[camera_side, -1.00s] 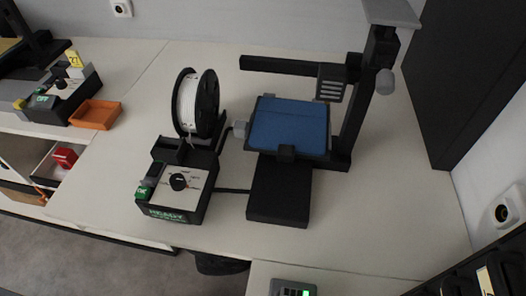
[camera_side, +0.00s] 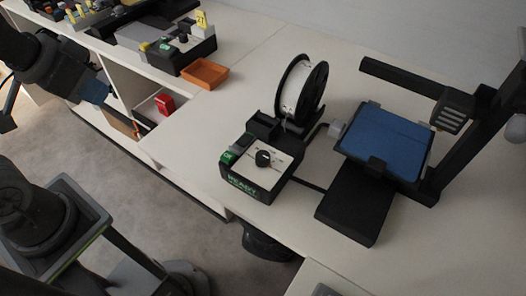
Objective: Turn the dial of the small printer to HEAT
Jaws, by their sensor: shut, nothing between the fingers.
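The small printer is a black 3D printer with a blue bed (camera_side: 385,140) at the right of the bench. Its control box (camera_side: 262,170) stands to the left of the bed, with a black dial (camera_side: 263,158) on a pale face. The dial's markings and pointer are too small to read. The box front shows green text that looks like READY, and a green OK tag (camera_side: 227,156) is at its left corner. My gripper (camera_side: 106,98) seems to be the dark and blue end at the upper left, shut and empty, well away from the dial.
A white spool (camera_side: 300,85) stands behind the control box. An orange tray (camera_side: 205,74) and a second box with a dial (camera_side: 180,48) are at the back left. A red object (camera_side: 164,104) sits on a shelf below. The bench left of the spool is clear.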

